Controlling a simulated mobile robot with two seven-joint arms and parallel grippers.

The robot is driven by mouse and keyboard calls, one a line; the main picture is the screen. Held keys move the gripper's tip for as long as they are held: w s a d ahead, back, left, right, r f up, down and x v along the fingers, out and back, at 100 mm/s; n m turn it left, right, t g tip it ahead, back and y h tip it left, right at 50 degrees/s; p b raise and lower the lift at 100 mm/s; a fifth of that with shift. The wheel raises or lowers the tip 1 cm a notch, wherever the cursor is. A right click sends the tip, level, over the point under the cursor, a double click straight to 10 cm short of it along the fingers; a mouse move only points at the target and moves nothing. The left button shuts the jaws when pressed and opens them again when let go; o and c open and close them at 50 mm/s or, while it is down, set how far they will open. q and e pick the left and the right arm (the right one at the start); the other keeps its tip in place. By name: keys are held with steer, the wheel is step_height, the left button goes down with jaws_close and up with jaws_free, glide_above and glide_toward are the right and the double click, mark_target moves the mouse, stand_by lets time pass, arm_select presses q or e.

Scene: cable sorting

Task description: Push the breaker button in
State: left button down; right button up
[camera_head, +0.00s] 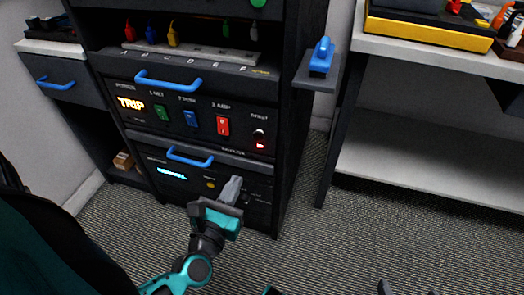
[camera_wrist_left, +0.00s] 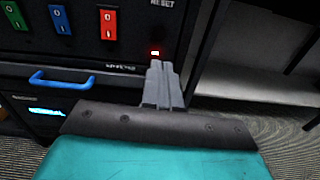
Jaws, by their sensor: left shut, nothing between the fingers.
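The breaker panel (camera_head: 195,112) is the upper panel of the dark cabinet. Its reset button (camera_head: 259,134) is dark, at the panel's right end, above a small red light (camera_head: 260,146). In the left wrist view the red light (camera_wrist_left: 155,53) shows just above my fingertips, under the RESET label; the dark button is hard to make out there. My left gripper (camera_head: 232,184) is shut and empty, in front of the lower panel, below the button. Its closed fingers (camera_wrist_left: 160,68) point toward the cabinet. Small dark tips at the head view's bottom edge may be my right gripper.
The panel shows an orange TRIP display (camera_head: 130,103) and green, blue and red switches (camera_head: 223,126). Blue handles (camera_head: 190,157) stick out from the cabinet front. A side shelf (camera_head: 317,78) holds a blue object (camera_head: 321,57). The carpet (camera_head: 330,245) at right is clear.

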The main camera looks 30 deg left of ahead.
arm_select(q)
steer(key=shift+f+n, duration=0.1)
steer(key=shift+n, duration=0.2)
arm_select(e)
steer(key=shift+d, duration=0.1)
arm_select(q)
glide_toward(257, 137)
steer(key=x, duration=0.6)
steer(key=shift+w, duration=0.4)
arm_select(e)
steer(key=shift+f, duration=0.2)
arm_select(q)
steer(key=shift+w, duration=0.1)
